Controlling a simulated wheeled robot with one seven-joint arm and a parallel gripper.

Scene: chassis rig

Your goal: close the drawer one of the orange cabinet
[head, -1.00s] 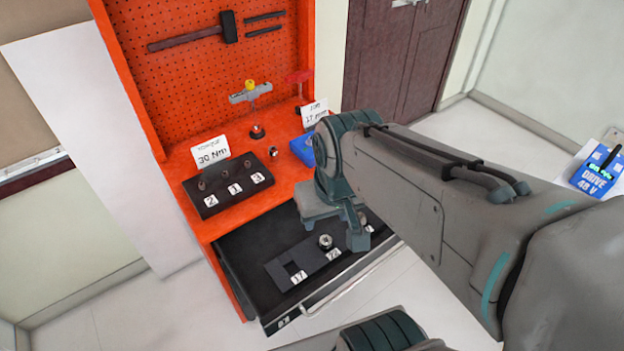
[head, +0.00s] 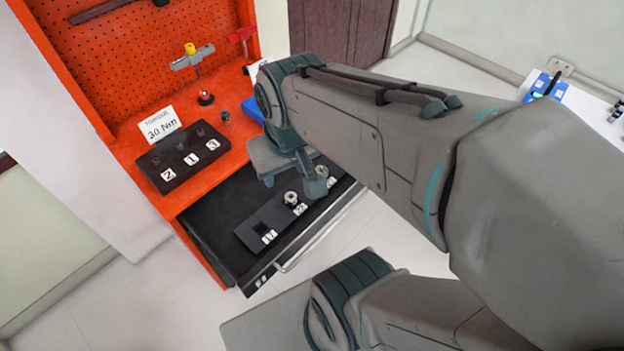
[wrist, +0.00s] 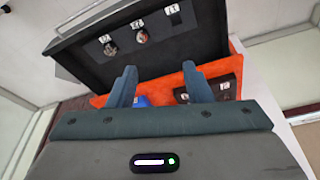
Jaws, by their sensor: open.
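The orange cabinet (head: 218,172) stands at the left of the head view. A dark insert with numbered labels and metal sockets (head: 290,198) lies inside. The open drawer also fills the top of the wrist view (wrist: 190,42). My gripper (head: 292,178) appears over the drawer in the head view and hides part of its right side. In the wrist view its two fingers (wrist: 160,84) are apart with nothing between them. I cannot tell its height over the drawer.
On the worktop are a black block (head: 182,158) with labels 1 to 3, a "30 Nm" card (head: 160,124) and a blue item (head: 253,108). A pegboard (head: 120,60) rises behind. A white table (head: 587,112) stands at far right.

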